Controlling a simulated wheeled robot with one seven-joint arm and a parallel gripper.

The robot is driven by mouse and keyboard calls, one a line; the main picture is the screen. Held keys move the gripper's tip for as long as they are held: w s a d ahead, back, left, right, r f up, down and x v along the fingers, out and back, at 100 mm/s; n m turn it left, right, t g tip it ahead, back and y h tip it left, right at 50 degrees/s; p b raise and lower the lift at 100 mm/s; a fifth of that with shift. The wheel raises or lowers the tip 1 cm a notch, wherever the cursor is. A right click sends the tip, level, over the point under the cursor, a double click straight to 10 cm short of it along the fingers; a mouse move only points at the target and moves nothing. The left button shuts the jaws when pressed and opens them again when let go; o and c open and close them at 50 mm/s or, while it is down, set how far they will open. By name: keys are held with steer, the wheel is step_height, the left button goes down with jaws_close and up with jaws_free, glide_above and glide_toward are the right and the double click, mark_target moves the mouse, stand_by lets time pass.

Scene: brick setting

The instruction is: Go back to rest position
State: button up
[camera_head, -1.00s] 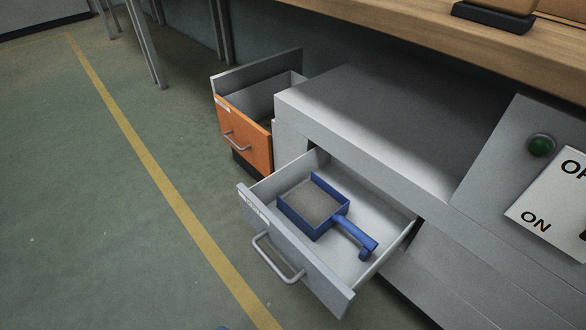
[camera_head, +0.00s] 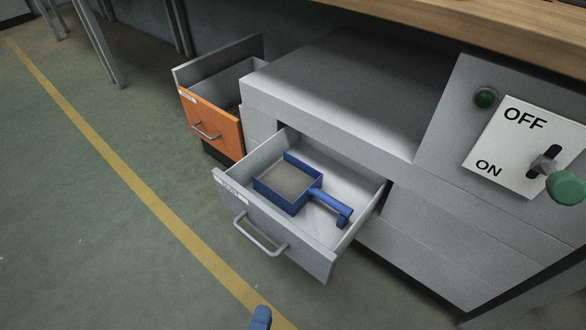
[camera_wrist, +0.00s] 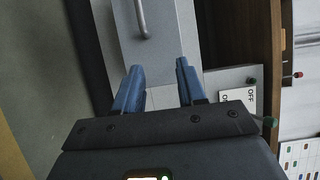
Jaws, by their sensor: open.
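My gripper (camera_wrist: 160,80) shows in the wrist view with its two blue fingers apart and nothing between them. Beyond the fingers is the grey front of a drawer with a metal handle. In the head view only a blue tip of my gripper (camera_head: 261,318) shows at the bottom edge, in front of and apart from the open grey drawer (camera_head: 290,258). A blue scoop-like tray with a handle (camera_head: 290,184), holding grey material, lies inside that drawer.
An orange-fronted drawer (camera_head: 212,122) stands open behind the grey one. A panel with an OFF/ON switch (camera_head: 522,145), a green lamp (camera_head: 486,97) and a green knob (camera_head: 566,187) is at right. A wooden worktop (camera_head: 450,25) overhangs. The floor (camera_head: 90,240) at left is clear.

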steer(key=s+d+r+n+t+y, duration=0.15)
steer(key=d+r+n, duration=0.3)
steer(key=d, duration=0.45)
steer(key=s+d+r+n+t+y, duration=0.1)
steer(key=s+d+r+n+t, duration=0.25)
steer(key=d, duration=0.55)
steer(key=s+d+r+n+g, duration=0.8)
steer(key=s+d+r+n, duration=0.2)
steer(key=s+n, duration=0.3)
step_height(320, 180, up, 28)
steer(key=p, duration=2.8)
steer(key=shift+w+a+y, duration=0.2)
steer(key=shift+y, duration=0.25)
steer(key=shift+a+f, duration=0.1)
steer(key=shift+f, duration=0.05)
